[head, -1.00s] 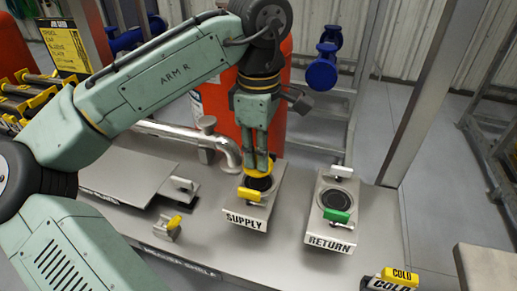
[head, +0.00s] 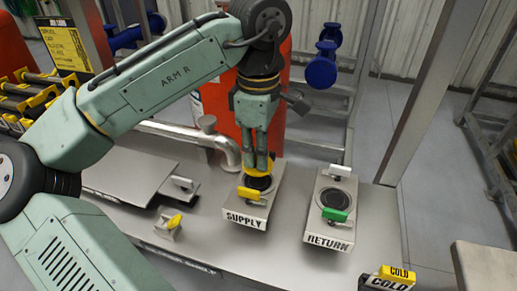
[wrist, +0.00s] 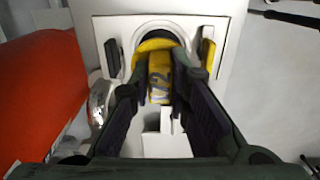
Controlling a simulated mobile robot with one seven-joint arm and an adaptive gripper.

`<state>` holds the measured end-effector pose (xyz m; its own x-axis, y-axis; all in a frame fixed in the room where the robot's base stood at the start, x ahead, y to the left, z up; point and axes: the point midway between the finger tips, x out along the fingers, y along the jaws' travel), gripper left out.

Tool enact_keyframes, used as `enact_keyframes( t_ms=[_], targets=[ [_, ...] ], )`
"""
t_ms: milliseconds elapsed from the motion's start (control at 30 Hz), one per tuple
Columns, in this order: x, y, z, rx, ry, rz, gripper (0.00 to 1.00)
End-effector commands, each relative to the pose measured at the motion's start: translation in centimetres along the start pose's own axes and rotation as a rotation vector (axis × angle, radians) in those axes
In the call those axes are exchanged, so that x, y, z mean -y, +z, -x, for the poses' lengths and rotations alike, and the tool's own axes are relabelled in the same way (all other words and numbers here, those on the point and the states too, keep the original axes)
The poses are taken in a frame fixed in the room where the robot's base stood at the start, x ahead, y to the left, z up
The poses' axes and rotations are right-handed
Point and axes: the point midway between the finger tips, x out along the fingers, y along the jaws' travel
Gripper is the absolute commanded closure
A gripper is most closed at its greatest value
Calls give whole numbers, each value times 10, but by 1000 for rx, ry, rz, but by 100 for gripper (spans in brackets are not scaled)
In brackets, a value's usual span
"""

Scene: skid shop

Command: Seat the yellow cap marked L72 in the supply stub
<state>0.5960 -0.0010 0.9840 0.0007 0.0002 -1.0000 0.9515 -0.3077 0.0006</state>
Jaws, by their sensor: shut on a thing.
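The yellow cap (wrist: 160,82) is gripped between the two dark fingertips of my gripper (wrist: 161,88). Its grip tab carries a marking that reads like 72; the rest is hidden. The cap's curved yellow rim (head: 270,165) shows around my gripper (head: 258,165) in the head view. The supply stub (head: 257,183) is a dark round opening on the grey block labelled SUPPLY (head: 246,219). The cap is over the far part of that opening, with dark opening visible in front of it. I cannot tell whether the cap touches the stub.
A yellow handle (head: 248,193) sits at the front of the supply block. The RETURN block (head: 328,241) to the right has a green handle (head: 335,215) and a white one (head: 340,171). A pipe (head: 225,150) and a red tank (wrist: 40,90) stand close by.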

Motion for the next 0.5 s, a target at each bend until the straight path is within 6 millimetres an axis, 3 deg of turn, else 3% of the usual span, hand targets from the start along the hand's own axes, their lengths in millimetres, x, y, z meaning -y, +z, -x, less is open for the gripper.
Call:
enact_keyframes(
  t_ms=[500],
  targets=[
    [0,0,-8,1,0,-1,100]
  ],
)
